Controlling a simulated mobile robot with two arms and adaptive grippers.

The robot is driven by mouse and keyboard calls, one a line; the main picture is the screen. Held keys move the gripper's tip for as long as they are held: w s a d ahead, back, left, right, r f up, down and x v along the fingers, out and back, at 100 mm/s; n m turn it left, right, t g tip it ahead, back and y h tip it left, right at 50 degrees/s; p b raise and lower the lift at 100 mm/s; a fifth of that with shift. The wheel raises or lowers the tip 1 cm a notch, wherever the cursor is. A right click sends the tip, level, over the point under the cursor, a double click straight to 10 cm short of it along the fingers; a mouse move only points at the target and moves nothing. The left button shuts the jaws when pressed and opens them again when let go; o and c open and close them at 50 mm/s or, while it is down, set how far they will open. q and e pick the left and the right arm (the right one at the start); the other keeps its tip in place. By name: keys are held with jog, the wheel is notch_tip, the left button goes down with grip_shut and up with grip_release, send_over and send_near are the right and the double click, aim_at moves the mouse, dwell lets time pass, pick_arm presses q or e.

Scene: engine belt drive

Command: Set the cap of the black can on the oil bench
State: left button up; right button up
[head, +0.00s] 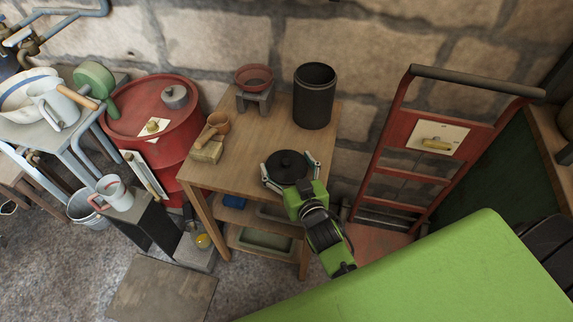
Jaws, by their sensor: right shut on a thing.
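The wooden oil bench (255,145) stands against the stone wall in the middle of the head view. The black can (314,98) stands upright at its back right, with its top open. My right gripper (289,164) is shut on the round black cap (287,167), which has a small knob on top. The fingers are on the cap's left and right sides. The cap is over the front right part of the bench top, apart from the can; I cannot tell if it touches the wood. My left gripper is not in view.
On the bench are a red bowl on a grey stand (254,88), a wooden scoop (214,126) and a tan block (206,151). A red drum (155,120) stands at left, a red hand truck (430,140) at right. The bench's middle is clear.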

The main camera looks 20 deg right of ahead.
jog(key=shift+s+r, duration=0.15)
jog(key=o, duration=0.8)
jog(key=shift+f, duration=0.2)
jog(key=shift+r, duration=0.25)
jog(key=shift+s, duration=0.3)
jog(key=v, duration=1.1)
jog(key=shift+s, duration=0.2)
